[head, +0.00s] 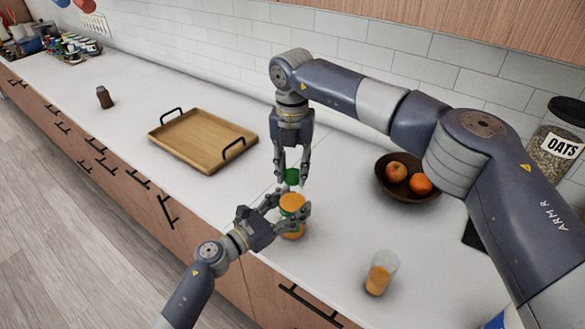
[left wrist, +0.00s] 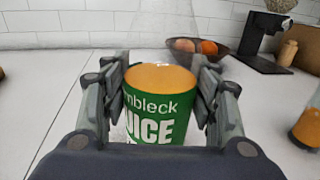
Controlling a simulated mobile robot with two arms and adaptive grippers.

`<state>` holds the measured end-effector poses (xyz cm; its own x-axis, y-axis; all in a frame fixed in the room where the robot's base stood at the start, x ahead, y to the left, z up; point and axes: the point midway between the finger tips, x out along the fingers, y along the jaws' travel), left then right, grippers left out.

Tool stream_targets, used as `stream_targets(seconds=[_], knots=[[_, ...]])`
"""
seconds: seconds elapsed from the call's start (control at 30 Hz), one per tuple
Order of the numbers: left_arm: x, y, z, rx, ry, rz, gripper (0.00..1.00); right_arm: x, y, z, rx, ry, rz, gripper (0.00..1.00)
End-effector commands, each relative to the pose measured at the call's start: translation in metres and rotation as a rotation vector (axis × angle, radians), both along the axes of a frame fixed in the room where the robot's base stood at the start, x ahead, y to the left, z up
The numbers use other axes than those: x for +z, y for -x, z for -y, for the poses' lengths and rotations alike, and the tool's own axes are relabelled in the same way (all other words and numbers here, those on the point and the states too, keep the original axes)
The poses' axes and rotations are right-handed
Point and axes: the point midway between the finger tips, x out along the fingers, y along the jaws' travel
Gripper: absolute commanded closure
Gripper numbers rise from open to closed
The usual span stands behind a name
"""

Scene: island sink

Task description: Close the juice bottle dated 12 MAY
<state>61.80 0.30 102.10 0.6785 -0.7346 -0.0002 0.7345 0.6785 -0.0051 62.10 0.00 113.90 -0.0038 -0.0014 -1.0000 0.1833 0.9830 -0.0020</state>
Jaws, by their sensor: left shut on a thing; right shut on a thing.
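The juice bottle (head: 292,202) stands on the white counter, clear, with orange juice and a green label. My left gripper (head: 288,210), coming in from the lower left, is shut around its body. In the left wrist view the bottle (left wrist: 160,112) sits upright between the fingers; part of its label reads "JUICE", and no date is legible. My right gripper (head: 291,168) points down from above, shut on a green cap (head: 291,177) over the bottle. I cannot tell whether the cap touches the bottle's mouth.
A clear container part-filled with orange juice (head: 379,276) stands front right. A dark fruit bowl (head: 399,196) and an oats jar (head: 553,140) are right. A wooden tray (head: 195,143) and small dark bottle (head: 104,97) are left, with bare counter between.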

Motion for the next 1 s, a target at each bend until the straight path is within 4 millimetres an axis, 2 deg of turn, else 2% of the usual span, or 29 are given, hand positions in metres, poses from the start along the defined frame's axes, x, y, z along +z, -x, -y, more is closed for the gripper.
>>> stream_targets(seconds=[0.1, 0.13, 0.2, 0.53, 0.63, 0.77, 1.0], knots=[[0.000, 0.001, 0.000, -0.002, -0.001, 0.000, 1.00, 0.000, -0.001, 0.000, 0.004, -0.001, 0.002, 0.99], [-0.001, 0.001, 0.001, -0.002, -0.001, 0.000, 1.00, 0.000, -0.001, 0.000, 0.004, -0.001, 0.002, 0.63], [0.000, 0.001, 0.001, -0.002, -0.001, 0.000, 1.00, 0.000, -0.001, 0.000, 0.005, -0.001, 0.002, 0.47], [0.000, 0.001, 0.000, -0.001, -0.001, -0.001, 1.00, 0.001, 0.000, 0.000, 0.006, -0.001, 0.001, 0.46], [0.000, 0.001, 0.000, -0.001, -0.001, -0.001, 1.00, 0.007, -0.001, 0.000, 0.006, -0.001, 0.002, 0.46], [0.000, 0.000, 0.000, -0.001, -0.001, -0.001, 1.00, 0.026, -0.001, 0.000, 0.006, -0.002, 0.004, 0.46], [-0.001, 0.000, 0.000, -0.001, -0.001, -0.001, 1.00, 0.079, -0.001, -0.001, 0.006, -0.001, 0.005, 0.46]])
